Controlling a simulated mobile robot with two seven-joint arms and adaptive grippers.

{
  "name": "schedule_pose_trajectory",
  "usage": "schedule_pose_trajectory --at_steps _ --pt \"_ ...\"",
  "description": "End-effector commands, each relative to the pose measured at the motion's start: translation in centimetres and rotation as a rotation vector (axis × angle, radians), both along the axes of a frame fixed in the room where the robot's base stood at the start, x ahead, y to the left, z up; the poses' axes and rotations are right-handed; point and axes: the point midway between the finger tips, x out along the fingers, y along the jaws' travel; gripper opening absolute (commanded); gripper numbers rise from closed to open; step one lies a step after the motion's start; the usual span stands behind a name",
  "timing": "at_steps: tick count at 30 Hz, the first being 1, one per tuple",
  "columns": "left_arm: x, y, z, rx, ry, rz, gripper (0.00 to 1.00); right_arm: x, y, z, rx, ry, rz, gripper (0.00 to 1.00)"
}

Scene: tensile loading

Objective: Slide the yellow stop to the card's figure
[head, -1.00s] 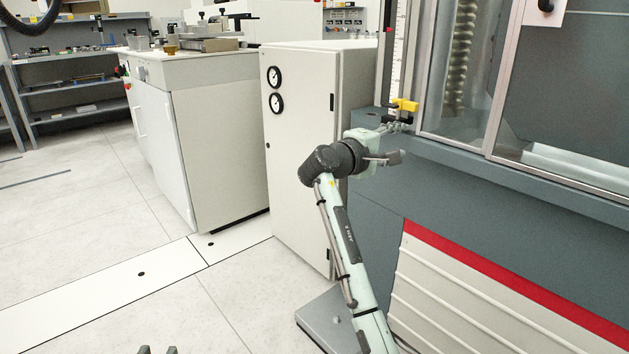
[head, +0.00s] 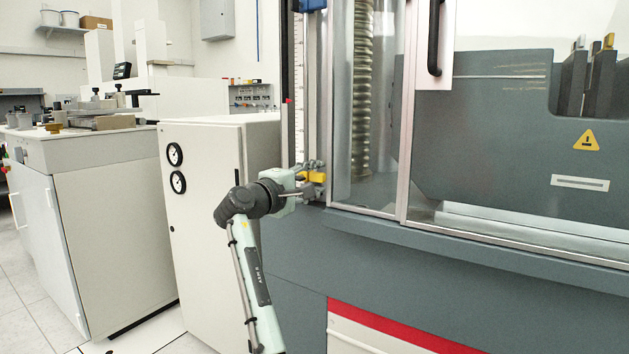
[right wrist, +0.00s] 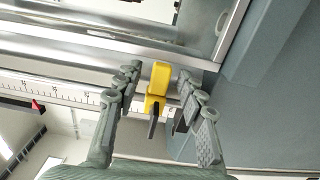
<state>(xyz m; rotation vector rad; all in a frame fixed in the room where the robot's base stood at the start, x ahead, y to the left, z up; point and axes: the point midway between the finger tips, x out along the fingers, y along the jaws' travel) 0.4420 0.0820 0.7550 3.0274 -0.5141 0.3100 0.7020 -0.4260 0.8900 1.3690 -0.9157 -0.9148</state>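The yellow stop (head: 314,177) sits low on the upright scale (head: 299,90) at the left edge of the test machine. In the right wrist view the stop (right wrist: 160,78) has a dark lever pointing toward my palm. My right gripper (head: 311,182) is at the stop. In the right wrist view its open fingers (right wrist: 158,92) stand on either side of the stop, with gaps on both sides. A small red marker (right wrist: 37,106) lies along the scale (right wrist: 68,93). I cannot make out a card with a figure. My left gripper is not in view.
The machine's glazed door (head: 377,110) and its black handle (head: 434,38) are right of the scale. A pale cabinet with two gauges (head: 205,220) stands close on the left. A grey ledge (head: 400,238) runs below the door.

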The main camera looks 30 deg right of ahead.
Motion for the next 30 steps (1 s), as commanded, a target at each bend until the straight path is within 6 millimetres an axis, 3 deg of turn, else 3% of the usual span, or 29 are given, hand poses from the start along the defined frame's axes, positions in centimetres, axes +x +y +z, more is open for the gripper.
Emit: schedule_pose_trajectory --at_steps 8,18,30 --pt "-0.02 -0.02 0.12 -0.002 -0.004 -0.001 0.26 0.12 -0.29 -0.03 0.001 0.000 0.000 0.40" --pt "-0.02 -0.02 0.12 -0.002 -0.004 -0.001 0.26 0.11 -0.26 -0.04 0.001 0.000 0.000 0.00" --pt "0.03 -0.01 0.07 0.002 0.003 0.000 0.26 0.10 -0.25 0.14 0.001 0.000 0.000 0.00"
